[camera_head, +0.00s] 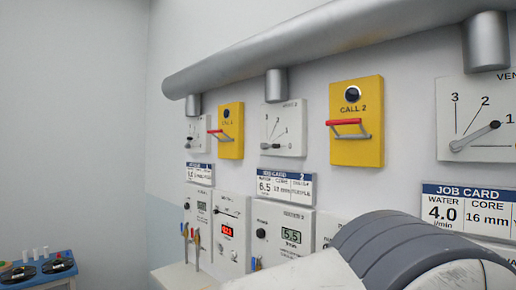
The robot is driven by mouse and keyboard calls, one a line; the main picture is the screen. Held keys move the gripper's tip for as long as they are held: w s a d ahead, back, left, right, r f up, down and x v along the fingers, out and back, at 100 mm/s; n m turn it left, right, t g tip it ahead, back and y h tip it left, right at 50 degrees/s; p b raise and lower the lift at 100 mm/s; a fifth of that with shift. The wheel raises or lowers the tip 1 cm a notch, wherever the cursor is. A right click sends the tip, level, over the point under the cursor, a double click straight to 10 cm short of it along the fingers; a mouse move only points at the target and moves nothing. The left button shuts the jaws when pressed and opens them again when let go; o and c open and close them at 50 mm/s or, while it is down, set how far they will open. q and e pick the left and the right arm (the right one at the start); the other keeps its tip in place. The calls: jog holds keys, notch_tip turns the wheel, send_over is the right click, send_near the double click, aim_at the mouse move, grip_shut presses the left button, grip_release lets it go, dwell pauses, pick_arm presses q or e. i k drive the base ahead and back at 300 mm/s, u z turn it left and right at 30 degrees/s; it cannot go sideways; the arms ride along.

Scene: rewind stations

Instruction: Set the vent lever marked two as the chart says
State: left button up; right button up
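The vent panel marked two (290,112) is a white plate on the wall, left of the yellow CALL 2 box. Its small grey lever (270,146) sits low on the plate and appears to lie near horizontal, pointing right, below the fanned scale lines. The scale numbers there are too small to read surely. I cannot identify a chart for the vents in this view. Neither of my grippers shows.
Another vent panel (475,90) is at right, its lever angled up right. Yellow CALL 2 (366,100) and CALL 1 (236,118) boxes carry red-topped handles. Job card 2 (286,187) hangs below. A grey pipe (330,38) runs above. A blue table (38,270) stands far left.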

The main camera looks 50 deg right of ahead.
aim_at(263, 146)
jog(key=z, duration=0.3)
jog(key=i, duration=0.8)
jog(key=z, duration=0.55)
